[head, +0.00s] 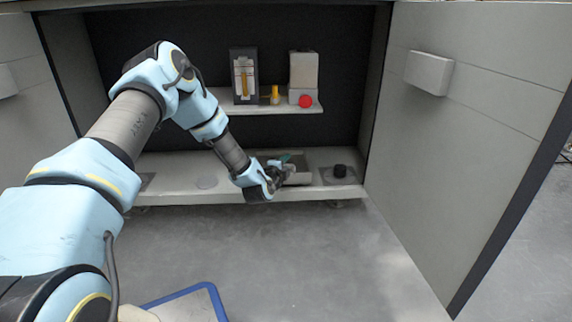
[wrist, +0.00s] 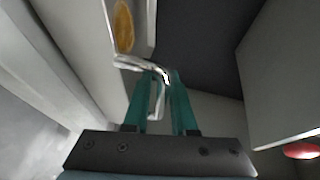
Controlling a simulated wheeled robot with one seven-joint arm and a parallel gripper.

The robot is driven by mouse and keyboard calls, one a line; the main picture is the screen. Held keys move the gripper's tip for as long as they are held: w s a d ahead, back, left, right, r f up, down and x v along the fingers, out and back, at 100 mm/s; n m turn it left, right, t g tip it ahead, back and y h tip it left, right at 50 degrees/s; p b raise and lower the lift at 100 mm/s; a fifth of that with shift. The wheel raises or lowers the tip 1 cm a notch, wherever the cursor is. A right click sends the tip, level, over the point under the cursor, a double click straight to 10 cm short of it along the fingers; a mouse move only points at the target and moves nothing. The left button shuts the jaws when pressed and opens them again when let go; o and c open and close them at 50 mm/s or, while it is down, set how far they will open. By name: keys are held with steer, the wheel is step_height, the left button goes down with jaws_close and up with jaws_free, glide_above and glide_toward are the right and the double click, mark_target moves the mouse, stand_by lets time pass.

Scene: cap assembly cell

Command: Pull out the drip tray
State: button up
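My gripper (head: 280,170) is at the front of the lower shelf, beside a low grey unit (head: 298,178) that my wrist partly hides. In the wrist view, the two teal fingers of my gripper (wrist: 163,80) stand close together around a shiny bent metal handle (wrist: 132,64). Part of the handle shows between the fingers. Whether they press on it or leave a small gap I cannot tell. A pale body with an orange-brown oval (wrist: 124,25) lies beyond the handle. The drip tray cannot be told clearly apart from these parts.
A black knob-like part (head: 340,171) stands on a grey plate right of the gripper. The upper shelf (head: 285,109) holds a dark box (head: 244,75), a yellow part (head: 275,95) and a pale unit with a red disc (head: 305,101).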

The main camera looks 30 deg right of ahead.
jaws_close()
stand_by(1.3)
